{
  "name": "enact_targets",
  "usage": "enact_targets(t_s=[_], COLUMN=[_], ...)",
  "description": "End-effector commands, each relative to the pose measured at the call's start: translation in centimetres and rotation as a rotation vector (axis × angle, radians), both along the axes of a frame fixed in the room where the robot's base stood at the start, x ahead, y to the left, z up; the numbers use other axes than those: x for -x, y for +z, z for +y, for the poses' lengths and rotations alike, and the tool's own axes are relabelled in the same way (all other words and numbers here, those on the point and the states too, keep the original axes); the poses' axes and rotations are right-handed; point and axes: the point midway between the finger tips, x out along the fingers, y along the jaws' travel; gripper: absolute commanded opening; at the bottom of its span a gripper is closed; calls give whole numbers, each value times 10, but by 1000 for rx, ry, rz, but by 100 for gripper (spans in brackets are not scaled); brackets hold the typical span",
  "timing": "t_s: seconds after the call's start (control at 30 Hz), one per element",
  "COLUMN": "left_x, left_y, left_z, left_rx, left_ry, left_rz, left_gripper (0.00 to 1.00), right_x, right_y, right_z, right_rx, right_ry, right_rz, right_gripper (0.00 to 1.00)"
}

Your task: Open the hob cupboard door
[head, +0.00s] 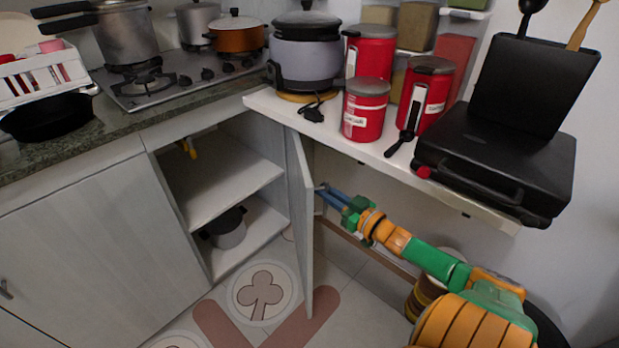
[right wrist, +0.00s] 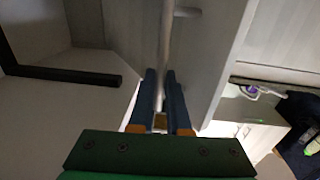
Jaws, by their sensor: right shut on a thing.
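The hob cupboard door (head: 302,220) stands wide open, swung out to the right of the cupboard and seen nearly edge-on in the head view. The cupboard's shelf (head: 228,182) shows through the opening. My right gripper (head: 324,192) is at the door's outer side, reaching in from the right. In the right wrist view, the gripper (right wrist: 161,80) is shut on the thin bar of the door handle (right wrist: 167,38), which stands off the pale door panel (right wrist: 212,50). The handle is too small to make out in the head view. My left gripper is not in view.
A grey pot (head: 226,230) stands in the lower part of the cupboard. The white counter (head: 262,98) with red canisters (head: 366,110) and a black grill (head: 495,160) is above my right arm. Patterned floor tiles (head: 265,294) lie below, clear around the door.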

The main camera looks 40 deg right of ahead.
Motion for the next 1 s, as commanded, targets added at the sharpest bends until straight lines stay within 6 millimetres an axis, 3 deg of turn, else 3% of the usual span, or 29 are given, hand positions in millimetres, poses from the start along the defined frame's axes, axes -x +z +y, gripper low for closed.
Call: enact_targets(t_s=[0.1,0.3,0.77,0.8,0.87,1.0], left_x=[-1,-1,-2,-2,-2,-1], left_y=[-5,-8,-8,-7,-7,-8], left_z=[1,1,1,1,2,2], left_rx=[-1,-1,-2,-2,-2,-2], left_ry=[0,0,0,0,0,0], left_rz=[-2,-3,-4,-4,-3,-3], left_gripper=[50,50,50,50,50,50], right_x=[7,14,14,14,15,15], right_y=[-1,0,3,3,3,2], right_z=[-17,-32,-35,-35,-35,-35], right_rx=[4,2,1,0,1,1], right_ry=[-2,-2,-1,-1,-1,-1], right_rz=[2,-2,-7,-7,-6,-4], right_gripper=[0,0,0,26,42,44])
